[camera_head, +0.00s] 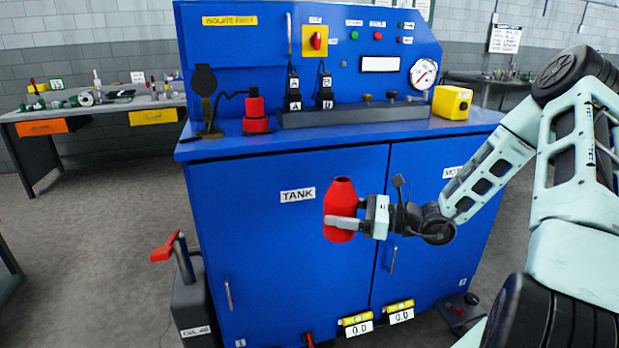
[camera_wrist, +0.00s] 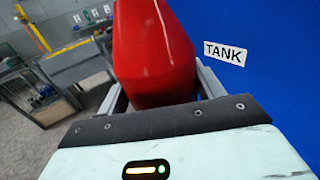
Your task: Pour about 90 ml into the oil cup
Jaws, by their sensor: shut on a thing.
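A red bottle-shaped vessel (camera_head: 341,195) with a narrowed top is held upright in my gripper (camera_head: 348,224), in front of the blue cabinet's TANK door. My gripper is shut on it, with a finger on either side. In the wrist view the red vessel (camera_wrist: 155,60) fills the upper middle between the fingers, and its top is out of frame. I see nothing labelled as an oil cup. A grey can (camera_head: 192,300) labelled OIL 46, with a red handle, stands on the floor left of the cabinet.
A workbench (camera_head: 95,108) stands at the left.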

